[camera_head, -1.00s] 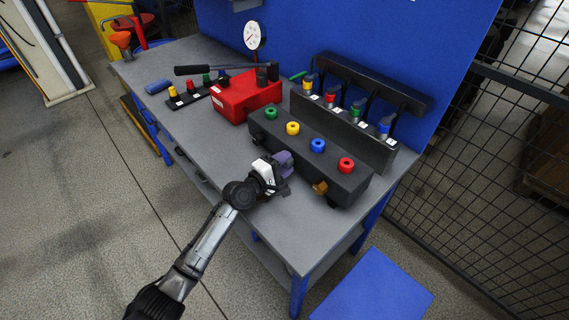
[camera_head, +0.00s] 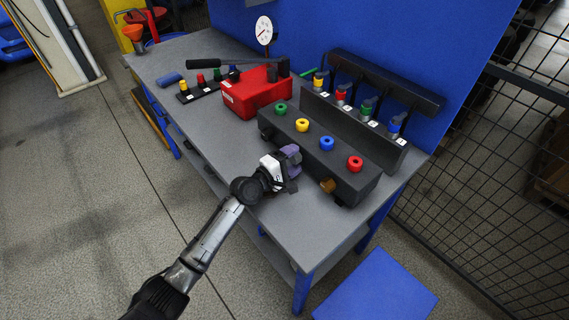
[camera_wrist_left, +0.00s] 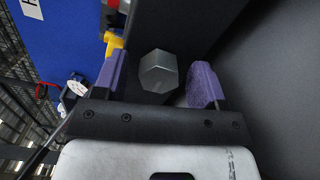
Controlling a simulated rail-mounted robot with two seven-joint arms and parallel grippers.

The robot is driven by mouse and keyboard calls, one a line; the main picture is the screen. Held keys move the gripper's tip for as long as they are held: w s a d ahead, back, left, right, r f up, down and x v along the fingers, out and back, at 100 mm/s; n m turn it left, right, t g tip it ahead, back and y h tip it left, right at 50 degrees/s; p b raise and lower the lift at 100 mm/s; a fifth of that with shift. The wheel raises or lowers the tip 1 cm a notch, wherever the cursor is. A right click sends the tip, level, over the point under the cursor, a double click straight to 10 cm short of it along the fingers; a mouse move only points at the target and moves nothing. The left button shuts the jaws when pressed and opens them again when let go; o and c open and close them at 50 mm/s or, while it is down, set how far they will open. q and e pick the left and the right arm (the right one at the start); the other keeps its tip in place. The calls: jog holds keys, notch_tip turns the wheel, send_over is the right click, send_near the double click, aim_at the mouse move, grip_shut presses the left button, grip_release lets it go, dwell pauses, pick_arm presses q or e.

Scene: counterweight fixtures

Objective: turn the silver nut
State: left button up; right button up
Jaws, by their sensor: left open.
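The silver nut (camera_wrist_left: 159,72) shows in the left wrist view as a grey hexagonal piece on the side of the dark block. My left gripper (camera_wrist_left: 160,84) is open, with one purple finger on each side of the nut and a gap to both. In the head view, my left gripper (camera_head: 292,160) is at the front face of the dark block (camera_head: 312,160), and it hides the nut there. My right gripper is in no view.
The block carries green, yellow, blue and red rings (camera_head: 355,163) on top. A brass-coloured fitting (camera_head: 328,185) sticks out of its front, right of my gripper. Behind stands a rack (camera_head: 385,100) with coloured fittings. A red box (camera_head: 250,95) is at left. The front tabletop is clear.

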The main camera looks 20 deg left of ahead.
pick_arm(q)
jog(key=p+v, duration=0.2)
jog(key=v, duration=1)
jog(key=shift+s+a, duration=0.4)
jog(key=shift+s, duration=0.35)
